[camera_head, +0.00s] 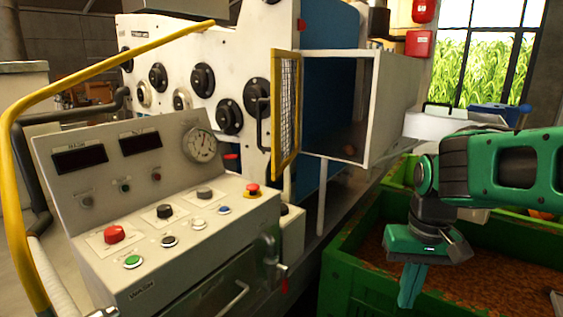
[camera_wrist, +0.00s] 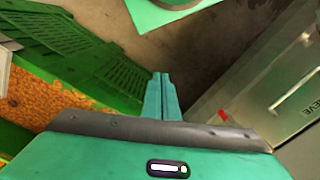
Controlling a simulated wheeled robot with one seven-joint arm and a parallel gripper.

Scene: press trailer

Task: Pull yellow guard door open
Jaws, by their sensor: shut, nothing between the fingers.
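The yellow guard door (camera_head: 297,100) is a narrow yellow frame with mesh, seen at a steep angle at the left edge of a white box-like housing (camera_head: 393,95). It stands swung out, and the housing's dark opening is uncovered. A dark bar handle (camera_head: 261,122) shows on the door's left side. My gripper (camera_head: 408,298) is at the lower right, pointing down over the green bin, well apart from the door. Its fingers are together and empty, also in the wrist view (camera_wrist: 161,77). The door is not clearly visible in the wrist view.
A control console (camera_head: 200,230) with buttons and a gauge fills the left front. A yellow rail (camera_head: 95,72) curves past it. A green bin (camera_head: 345,285) with brown granular contents lies below my gripper. Red boxes (camera_head: 418,43) hang by the window.

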